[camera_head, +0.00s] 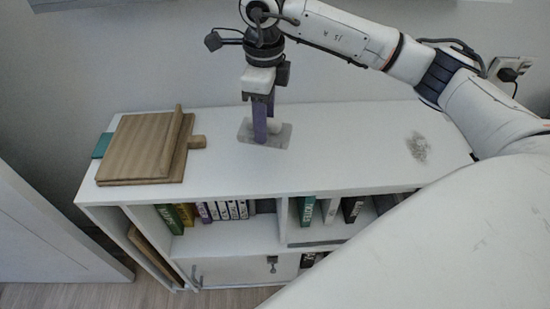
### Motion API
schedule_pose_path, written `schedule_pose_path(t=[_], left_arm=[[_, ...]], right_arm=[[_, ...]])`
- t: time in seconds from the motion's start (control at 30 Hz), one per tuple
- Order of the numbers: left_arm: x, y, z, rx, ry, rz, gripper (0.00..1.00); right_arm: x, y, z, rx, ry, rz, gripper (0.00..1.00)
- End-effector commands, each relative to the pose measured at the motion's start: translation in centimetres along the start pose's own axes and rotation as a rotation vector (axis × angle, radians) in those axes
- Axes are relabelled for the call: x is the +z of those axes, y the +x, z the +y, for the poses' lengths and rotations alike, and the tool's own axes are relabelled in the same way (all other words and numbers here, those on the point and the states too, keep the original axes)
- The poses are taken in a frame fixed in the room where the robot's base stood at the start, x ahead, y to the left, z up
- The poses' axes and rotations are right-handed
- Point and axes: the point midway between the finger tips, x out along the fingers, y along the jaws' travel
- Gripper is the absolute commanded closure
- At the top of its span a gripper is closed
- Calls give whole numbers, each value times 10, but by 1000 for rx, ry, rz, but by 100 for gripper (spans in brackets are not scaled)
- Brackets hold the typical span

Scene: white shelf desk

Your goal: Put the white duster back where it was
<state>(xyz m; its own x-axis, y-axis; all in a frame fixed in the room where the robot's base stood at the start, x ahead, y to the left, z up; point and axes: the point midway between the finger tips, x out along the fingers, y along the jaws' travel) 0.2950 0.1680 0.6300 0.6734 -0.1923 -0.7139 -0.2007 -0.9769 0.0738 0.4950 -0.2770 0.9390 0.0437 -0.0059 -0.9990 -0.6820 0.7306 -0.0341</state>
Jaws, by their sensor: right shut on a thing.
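My right gripper (264,128) points straight down over the left-middle part of the white desk top. Its purple fingers are shut on the white duster (276,126), which shows as a small pale piece beside and behind the fingers. The fingers hide much of the duster. The duster is right at a flat grey rectangular pad (246,134) on the desk top; I cannot tell whether it touches the pad. My left gripper is not in view.
A wooden board stand (140,148) lies at the left end of the desk top (330,165), over a teal item (102,146). A grey dusty patch (417,147) is at the right. Books (225,210) fill shelves below. The top between pad and patch is clear.

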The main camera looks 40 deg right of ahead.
Motion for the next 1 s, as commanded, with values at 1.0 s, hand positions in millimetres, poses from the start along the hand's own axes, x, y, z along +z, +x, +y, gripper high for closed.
schedule_pose_path(t=[1.0], left_arm=[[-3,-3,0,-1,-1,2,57]], right_arm=[[-20,90,-18,32,123,29,75]])
